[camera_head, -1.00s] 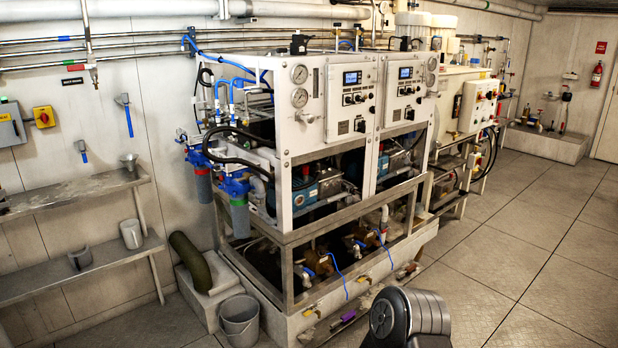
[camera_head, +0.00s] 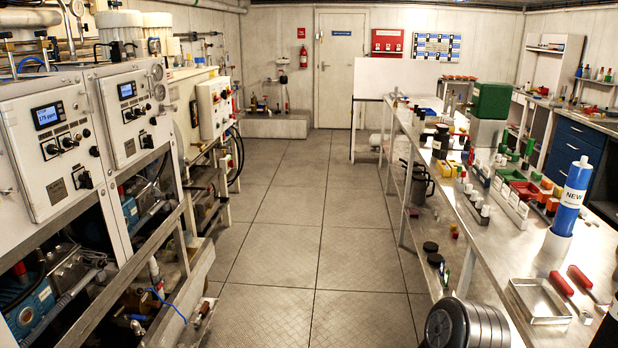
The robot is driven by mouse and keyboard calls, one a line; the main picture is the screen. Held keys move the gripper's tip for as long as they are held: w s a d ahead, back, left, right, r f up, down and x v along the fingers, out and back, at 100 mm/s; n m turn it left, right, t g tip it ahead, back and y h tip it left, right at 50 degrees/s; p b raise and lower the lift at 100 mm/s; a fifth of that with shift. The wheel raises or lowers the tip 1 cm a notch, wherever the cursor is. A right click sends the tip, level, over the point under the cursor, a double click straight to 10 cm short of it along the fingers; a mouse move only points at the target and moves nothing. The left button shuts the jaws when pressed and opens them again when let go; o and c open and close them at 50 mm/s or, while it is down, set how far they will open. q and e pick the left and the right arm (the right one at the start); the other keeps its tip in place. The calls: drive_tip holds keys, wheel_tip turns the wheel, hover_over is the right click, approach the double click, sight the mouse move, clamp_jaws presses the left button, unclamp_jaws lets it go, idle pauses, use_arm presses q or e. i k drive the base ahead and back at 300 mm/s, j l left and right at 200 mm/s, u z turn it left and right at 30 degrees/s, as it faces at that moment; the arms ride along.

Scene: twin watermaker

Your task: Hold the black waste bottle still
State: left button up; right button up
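A dark cylindrical container (camera_head: 440,142) stands upright on the far half of the long workbench. A black jug-like vessel with a handle (camera_head: 416,184) is on the shelf under the bench. I cannot tell which of these, if either, is the black waste bottle. Both are far off and small. Neither gripper shows in the head view.
The workbench (camera_head: 515,252) on the right holds a blue-and-white cylinder (camera_head: 573,195), a metal tray (camera_head: 538,300), red-handled tools (camera_head: 562,284), and a green box (camera_head: 491,99). Machine cabinets (camera_head: 133,112) line the left. A clear floor aisle (camera_head: 290,235) runs to the door (camera_head: 340,70).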

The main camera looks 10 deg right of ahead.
sight(442, 139)
drive_tip(key=i+l+z, duration=0.15)
drive_tip(key=i+z, duration=0.15)
drive_tip(key=i, duration=0.65)
drive_tip(key=i+z, duration=0.25)
drive_tip(key=i, duration=0.7)
drive_tip(key=i+j+z, duration=0.1)
drive_tip(key=i+z, duration=0.3)
drive_tip(key=i, duration=0.15)
drive_tip(key=i+j+z, duration=0.8)
drive_tip(key=i, duration=0.2)
drive_tip(key=i+j+z, duration=0.4)
drive_tip(key=j, duration=0.15)
drive_tip(key=i+j+z, duration=0.4)
drive_tip(key=j, duration=0.25)
drive_tip(key=i+j+z, duration=0.1)
drive_tip(key=j+z, duration=0.3)
drive_tip(key=j, duration=0.3)
